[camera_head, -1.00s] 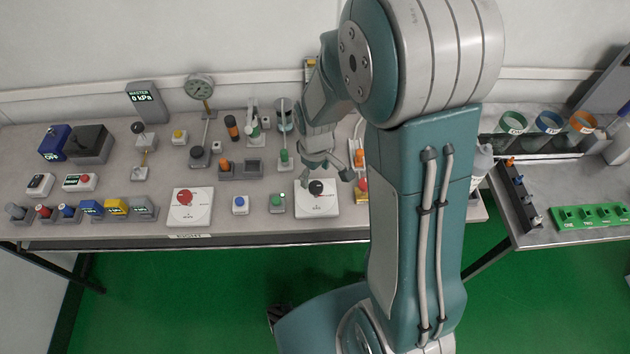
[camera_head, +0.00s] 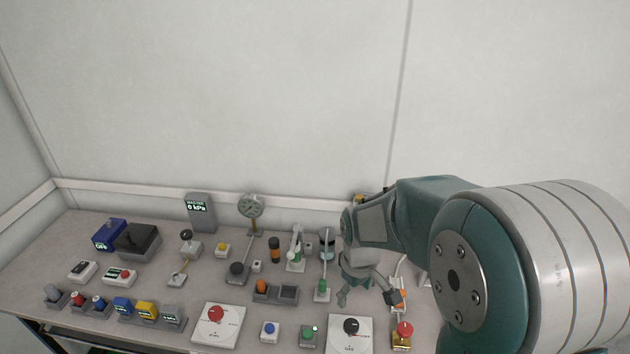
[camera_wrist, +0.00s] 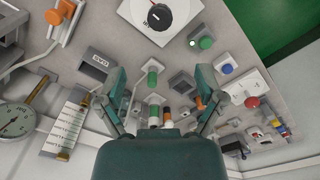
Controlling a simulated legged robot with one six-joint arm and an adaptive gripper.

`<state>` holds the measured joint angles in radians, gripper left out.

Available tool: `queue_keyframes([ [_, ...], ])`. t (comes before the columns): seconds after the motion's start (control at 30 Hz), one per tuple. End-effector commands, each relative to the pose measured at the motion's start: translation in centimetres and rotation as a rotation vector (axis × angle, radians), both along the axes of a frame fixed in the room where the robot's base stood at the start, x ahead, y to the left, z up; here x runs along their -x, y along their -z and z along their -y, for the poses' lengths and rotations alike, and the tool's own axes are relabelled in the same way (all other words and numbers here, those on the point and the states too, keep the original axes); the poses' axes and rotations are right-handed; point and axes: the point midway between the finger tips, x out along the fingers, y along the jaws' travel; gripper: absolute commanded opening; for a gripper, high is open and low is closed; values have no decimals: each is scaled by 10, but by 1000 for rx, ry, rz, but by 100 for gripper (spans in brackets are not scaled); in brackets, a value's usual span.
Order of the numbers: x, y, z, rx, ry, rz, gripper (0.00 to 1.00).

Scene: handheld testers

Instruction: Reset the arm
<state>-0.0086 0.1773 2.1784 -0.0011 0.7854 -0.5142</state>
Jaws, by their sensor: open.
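My gripper (camera_head: 367,296) is open and empty above the right part of the grey bench (camera_head: 170,325) in the head view. Its two fingers are spread behind the white plate with a black knob (camera_head: 351,326). My arm reaches in from the right and hides the bench's right end. In the wrist view, my gripper (camera_wrist: 160,76) points down with its fingers apart. A green cylinder (camera_wrist: 152,78) shows between the fingers, below them, and nothing is held. I cannot tell the exact height above the bench.
The wall stands behind; the space above the bench is clear.

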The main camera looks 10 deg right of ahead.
Motion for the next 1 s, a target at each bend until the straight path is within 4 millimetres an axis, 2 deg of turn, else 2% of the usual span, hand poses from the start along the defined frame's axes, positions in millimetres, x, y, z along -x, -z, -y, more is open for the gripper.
queue_keyframes([
  [0.13, 5, -14, 0, -1, 25, 27, 87],
  [0.27, 20, -47, 1, -5, 91, 95, 87],
  [0.4, 42, -81, 1, -17, 174, 173, 87],
  [0.6, 78, -120, 2, -43, 292, 284, 87],
  [0.8, 116, -148, 3, -83, 407, 390, 87],
  [1.0, 145, -162, 3, -120, 492, 465, 87],
])
